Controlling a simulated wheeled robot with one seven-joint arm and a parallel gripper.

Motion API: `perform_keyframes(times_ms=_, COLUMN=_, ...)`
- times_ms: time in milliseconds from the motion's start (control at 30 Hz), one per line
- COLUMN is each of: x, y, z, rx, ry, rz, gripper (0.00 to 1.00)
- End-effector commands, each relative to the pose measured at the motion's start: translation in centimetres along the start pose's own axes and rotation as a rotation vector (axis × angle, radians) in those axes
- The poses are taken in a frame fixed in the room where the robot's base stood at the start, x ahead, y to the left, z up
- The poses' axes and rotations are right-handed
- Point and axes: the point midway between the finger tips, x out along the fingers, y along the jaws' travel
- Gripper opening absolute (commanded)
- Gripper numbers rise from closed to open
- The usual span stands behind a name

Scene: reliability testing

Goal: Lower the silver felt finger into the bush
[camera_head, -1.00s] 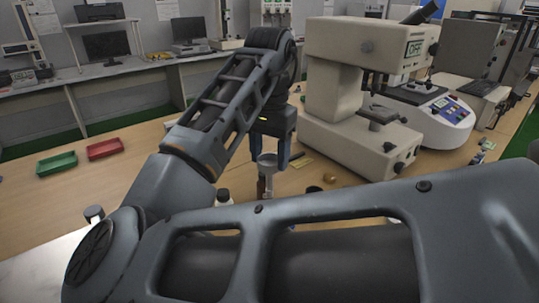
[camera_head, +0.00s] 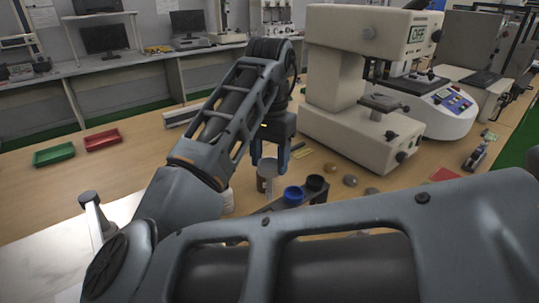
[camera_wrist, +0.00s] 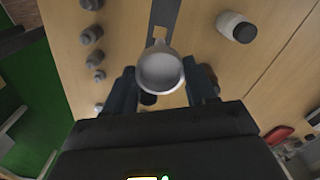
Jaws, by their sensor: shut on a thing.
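My gripper (camera_head: 269,158) points down over the wooden bench in the head view, its two blue-grey fingers on either side of a pale silver piece (camera_head: 269,168). I take this to be the silver felt finger. In the wrist view, its round, cup-like silver end (camera_wrist: 160,74) sits between my fingers, with a pale shaft beyond. A brownish-grey cylinder (camera_head: 265,186) shows just below it; I cannot tell whether they touch. Close by on the right, a dark holder carries a blue ring-like cup (camera_head: 293,196) and a black one (camera_head: 316,184). I cannot tell which part is the bush.
A large beige tester (camera_head: 350,120) stands to the right. A white bottle with a dark cap (camera_wrist: 237,27) stands near the gripper. Several grey knob-like pieces (camera_wrist: 92,35) lie in a row. Green (camera_head: 54,154) and red (camera_head: 102,139) trays are at far left, with clear bench nearby.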

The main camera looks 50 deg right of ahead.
Motion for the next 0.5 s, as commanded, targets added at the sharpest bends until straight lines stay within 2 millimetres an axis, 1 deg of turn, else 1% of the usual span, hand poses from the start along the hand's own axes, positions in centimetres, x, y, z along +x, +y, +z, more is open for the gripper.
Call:
perform_keyframes(times_ms=33, x=0.5, y=0.0, z=0.0, rx=0.000, ry=0.000, rz=0.000, gripper=0.08)
perform_keyframes(times_ms=500, x=2.9, y=0.0, z=0.0, rx=-0.002, ry=0.000, rz=0.000, gripper=0.08)
